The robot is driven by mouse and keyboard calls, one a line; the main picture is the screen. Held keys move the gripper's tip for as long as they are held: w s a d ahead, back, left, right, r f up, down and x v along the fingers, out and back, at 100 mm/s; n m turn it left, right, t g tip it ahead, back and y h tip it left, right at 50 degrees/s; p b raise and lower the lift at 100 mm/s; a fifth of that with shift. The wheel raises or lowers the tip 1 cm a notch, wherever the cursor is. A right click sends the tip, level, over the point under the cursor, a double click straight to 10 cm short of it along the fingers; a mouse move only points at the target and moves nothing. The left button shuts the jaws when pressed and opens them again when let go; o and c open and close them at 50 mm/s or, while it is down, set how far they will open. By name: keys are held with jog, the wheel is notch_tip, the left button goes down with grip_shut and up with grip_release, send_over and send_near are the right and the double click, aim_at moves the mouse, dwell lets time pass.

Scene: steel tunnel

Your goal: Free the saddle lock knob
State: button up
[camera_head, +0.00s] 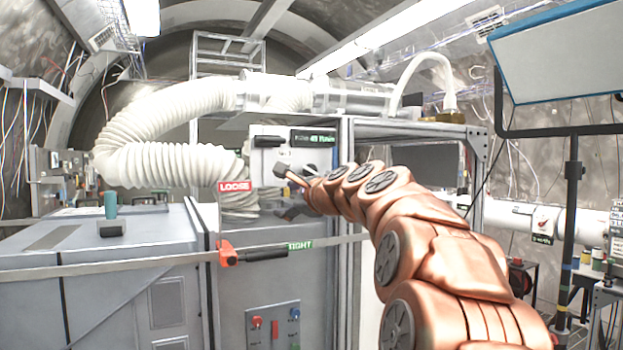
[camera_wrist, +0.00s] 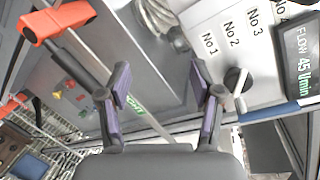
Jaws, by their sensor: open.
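A red-orange lock piece with a black handle (camera_head: 262,255) sits on the long metal strip at the front of the grey cabinet. The handle points right toward the green TIGHT label (camera_head: 300,246); a red LOOSE label (camera_head: 234,187) is above. In the wrist view, the red-orange piece (camera_wrist: 58,18) is at upper left, outside my fingers. No part is marked as the saddle lock knob; this piece appears to match it. My gripper (camera_wrist: 160,72) is open, with nothing between its fingertips. In the head view it is above and right of the handle, apart from it.
A numbered panel with a black selector knob (camera_wrist: 236,80) is close to my right finger in the wrist view. A flow display (camera_head: 312,138) and a white ribbed hose (camera_head: 160,165) are behind. A panel with red and blue controls (camera_head: 273,330) is below.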

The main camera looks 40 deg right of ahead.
aim_at(311, 171)
jog(key=s+d+r+m+t+h, duration=0.1)
jog(key=s+d+r+m+h, duration=0.25)
jog(key=d+r, duration=0.35)
jog(key=shift+m+y, duration=0.35)
jog(key=shift+w+d+f+p, duration=0.2)
jog(key=shift+w+d, duration=0.35)
jog(key=shift+w, duration=0.4)
jog(key=shift+w+d+f+p, duration=0.2)
jog(key=shift+w+d, duration=0.35)
jog(key=shift+w, duration=0.45)
jog(key=shift+w+d+f+p, duration=0.2)
jog(key=shift+w+d, duration=0.35)
jog(key=shift+w, duration=0.4)
jog(key=shift+w+d, duration=0.15)
jog(key=shift+w, duration=0.55)
jog(key=c, duration=1.1)
